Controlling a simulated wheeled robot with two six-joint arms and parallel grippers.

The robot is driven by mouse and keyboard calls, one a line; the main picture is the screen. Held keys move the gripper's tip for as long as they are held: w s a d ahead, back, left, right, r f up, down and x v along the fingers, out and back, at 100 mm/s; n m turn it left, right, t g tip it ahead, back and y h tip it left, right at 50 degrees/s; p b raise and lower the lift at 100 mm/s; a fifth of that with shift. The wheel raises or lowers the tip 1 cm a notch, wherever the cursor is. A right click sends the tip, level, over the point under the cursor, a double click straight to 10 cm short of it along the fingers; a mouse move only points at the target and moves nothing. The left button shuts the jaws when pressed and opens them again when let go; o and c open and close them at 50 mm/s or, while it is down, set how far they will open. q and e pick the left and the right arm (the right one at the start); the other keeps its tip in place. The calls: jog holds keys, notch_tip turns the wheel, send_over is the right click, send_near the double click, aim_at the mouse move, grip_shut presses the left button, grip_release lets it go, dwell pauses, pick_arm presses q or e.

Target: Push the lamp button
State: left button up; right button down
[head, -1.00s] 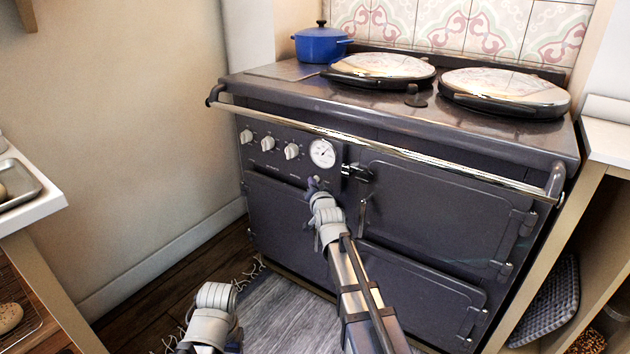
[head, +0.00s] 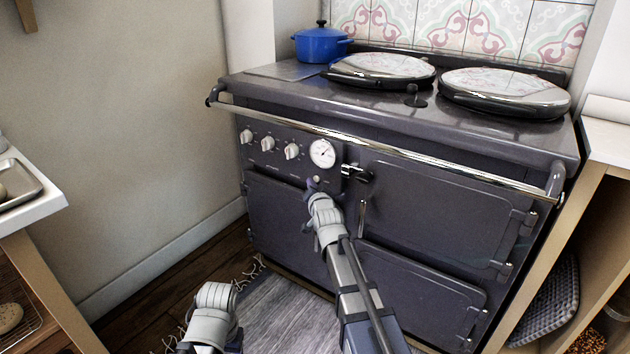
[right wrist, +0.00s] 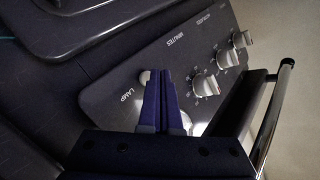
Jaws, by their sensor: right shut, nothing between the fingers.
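The lamp button is a small pale round knob on the dark front panel of the range cooker, below the white dial (head: 322,153). In the right wrist view the button (right wrist: 145,77) sits by the word LAMP, partly covered by my fingertips. My right gripper (head: 313,184) is shut and empty, its dark blue fingers pointing at the panel. In the right wrist view the closed fingertips (right wrist: 160,75) are right at the button. I cannot tell whether they touch it. My left arm shows at the bottom of the head view, but its gripper does not.
Several control knobs (head: 268,144) line the panel left of the dial. A chrome rail (head: 390,146) crosses the cooker front above the panel. A door latch (head: 357,173) sticks out right of the button. A blue pot (head: 320,44) stands on top.

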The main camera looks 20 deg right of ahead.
jog(key=s+a, duration=0.3)
jog(key=a, duration=0.1)
jog(key=shift+s+a, duration=0.4)
dwell(0.4)
jog(key=s+a+f+n+g+p, duration=0.1)
jog(key=s+a+f+n+g, duration=0.25)
jog(key=s+f, duration=0.2)
jog(key=s+a+f+n+g+p, duration=0.2)
jog(key=s+a+f+g, duration=0.25)
jog(key=s, duration=0.25)
jog(key=s+a+f+n+g+p, duration=0.15)
jog(key=s+a+n+g, duration=0.25)
jog(key=s, duration=0.7)
jog(key=s+a+f+n+g, duration=0.25)
jog(key=s+n+g, duration=0.2)
jog(key=s, duration=0.65)
notch_tip(320, 180, up, 38)
jog(key=w+m+p, duration=0.1)
jog(key=p, duration=3.7)
jog(key=shift+a+y, duration=0.25)
jog(key=shift+y, duration=0.15)
